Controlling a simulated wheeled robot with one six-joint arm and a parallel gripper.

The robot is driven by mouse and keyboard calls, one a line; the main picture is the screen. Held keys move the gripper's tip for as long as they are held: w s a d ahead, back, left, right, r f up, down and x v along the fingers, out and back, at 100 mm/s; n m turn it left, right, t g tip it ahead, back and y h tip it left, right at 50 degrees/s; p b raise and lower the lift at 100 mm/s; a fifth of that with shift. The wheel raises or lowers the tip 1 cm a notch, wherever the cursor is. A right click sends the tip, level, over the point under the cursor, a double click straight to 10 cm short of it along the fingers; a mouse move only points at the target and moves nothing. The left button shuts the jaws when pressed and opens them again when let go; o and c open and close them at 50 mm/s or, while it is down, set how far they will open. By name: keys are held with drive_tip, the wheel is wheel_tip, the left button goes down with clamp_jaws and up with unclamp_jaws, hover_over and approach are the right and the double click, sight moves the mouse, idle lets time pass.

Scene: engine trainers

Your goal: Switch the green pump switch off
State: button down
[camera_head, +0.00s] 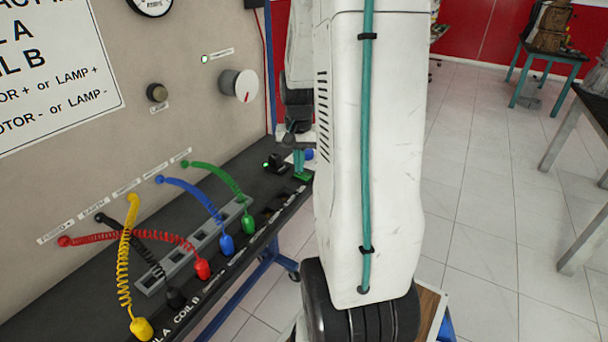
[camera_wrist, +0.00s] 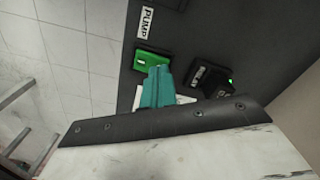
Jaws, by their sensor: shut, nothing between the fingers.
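The green pump switch (camera_wrist: 152,59) sits on the dark panel beside the white PUMP label (camera_wrist: 147,22) in the wrist view. In the head view the green switch (camera_head: 303,177) is near the far end of the black ledge, partly hidden by my arm. My gripper (camera_wrist: 158,78) has teal fingers, shut and empty, overlapping the lower right edge of the green switch in the wrist view. In the head view my gripper (camera_head: 299,162) is just above the switch. I cannot tell whether the fingertips touch it, nor which way the rocker is tipped.
A black switch (camera_wrist: 208,80) with a small green light is right of my fingers. Coloured coiled cables, including the green plug (camera_head: 247,222), stand along the ledge. Open tiled floor lies right.

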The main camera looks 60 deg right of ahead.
sight(301, 184)
drive_tip(key=shift+f, duration=0.4)
drive_tip(key=shift+r, duration=3.5)
drive_tip(key=s+a+r+n, duration=0.3)
drive_tip(key=s+a, duration=0.1)
drive_tip(key=a, duration=0.6)
drive_tip(key=s+a+r+n+t, duration=0.1)
drive_tip(key=s+a+n, duration=0.3)
drive_tip(key=a, duration=0.6)
drive_tip(key=s+a+r+n, duration=0.4)
drive_tip(key=a, duration=0.6)
drive_tip(key=shift+s+a+r, duration=0.2)
drive_tip(key=shift+s+r, duration=0.1)
drive_tip(key=c, duration=2.1)
unclamp_jaws()
drive_tip(key=shift+c, duration=0.2)
